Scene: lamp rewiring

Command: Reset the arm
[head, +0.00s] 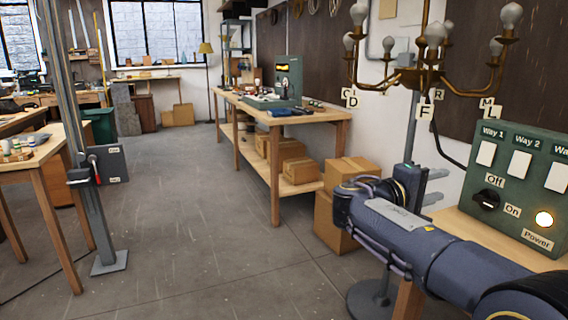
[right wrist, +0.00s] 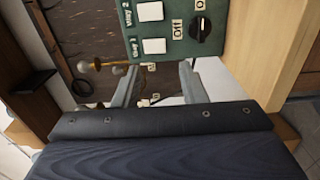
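My right arm comes in from the lower right in the head view. Its gripper (head: 436,186) is in front of the bench with the green switch box, left of and below the box. In the right wrist view the two grey fingers of the right gripper (right wrist: 160,78) stand apart, with nothing seen between them. The green switch box (head: 515,190) has white switches, a black knob (head: 486,200) and a lit lamp (head: 543,219); it also shows in the wrist view (right wrist: 174,27), apart from the fingers. My left gripper is not in view.
A brass chandelier (head: 425,77) with lettered tags hangs above the right gripper. Cardboard boxes (head: 335,220) stand on the floor behind my right arm. A long workbench (head: 275,115) lines the wall. A metal post (head: 75,140) stands at left. The middle floor is clear.

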